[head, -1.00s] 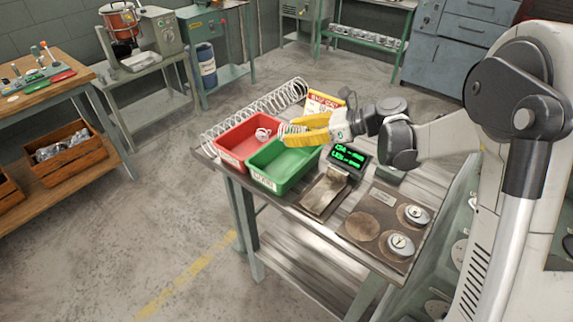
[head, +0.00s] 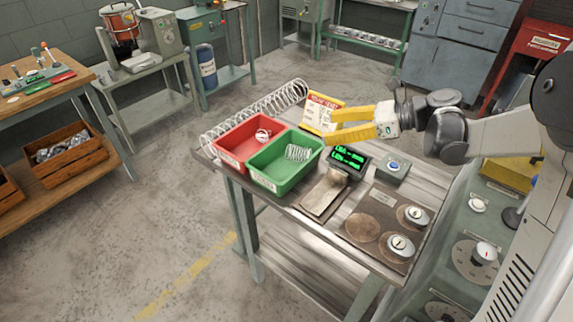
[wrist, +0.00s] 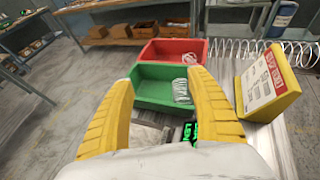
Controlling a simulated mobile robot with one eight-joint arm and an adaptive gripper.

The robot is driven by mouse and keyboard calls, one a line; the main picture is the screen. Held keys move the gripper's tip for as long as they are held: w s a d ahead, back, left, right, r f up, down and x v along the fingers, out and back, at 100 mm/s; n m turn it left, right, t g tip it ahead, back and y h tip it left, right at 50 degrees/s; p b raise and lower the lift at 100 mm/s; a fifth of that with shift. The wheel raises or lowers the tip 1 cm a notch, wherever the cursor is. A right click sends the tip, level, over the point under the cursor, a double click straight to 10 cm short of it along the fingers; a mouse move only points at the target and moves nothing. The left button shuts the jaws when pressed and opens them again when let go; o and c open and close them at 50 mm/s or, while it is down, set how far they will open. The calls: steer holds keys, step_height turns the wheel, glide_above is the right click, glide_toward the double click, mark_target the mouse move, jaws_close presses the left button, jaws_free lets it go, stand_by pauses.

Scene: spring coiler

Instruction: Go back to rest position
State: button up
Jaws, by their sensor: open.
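My gripper (head: 352,125) has yellow fingers and is open and empty. It is above the table, to the right of the green bin, near the yellow sign. In the wrist view its two fingers (wrist: 160,95) stand wide apart with nothing between them. A coiled spring (head: 298,152) lies in the green bin (head: 262,180); it also shows in the wrist view (wrist: 181,91). The red bin (head: 228,158) beside it holds a small spring piece (head: 263,134).
A long wire coil (head: 270,103) runs behind the bins. The yellow and white sign (head: 320,110) stands close to my fingers. A green-lit display (head: 348,158), a metal stand (head: 325,195) and a plate with dials (head: 385,225) occupy the table (head: 300,215).

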steer(key=shift+s+d+r, duration=0.15)
steer(key=shift+d+r, duration=0.1)
steer(key=shift+d, duration=0.35)
steer(key=s+d+f+n+t+h, duration=0.1)
steer(key=s+d+n+h, duration=0.2)
steer(key=s+n+h, duration=0.3)
steer(key=s+d+f+n+t+h, duration=0.2)
steer(key=s+d+n+h, duration=0.2)
steer(key=s+n, duration=1.1)
steer(key=shift+s+d+h, duration=0.15)
steer(key=shift+s+h, duration=1.35)
steer(key=shift+s, duration=0.05)
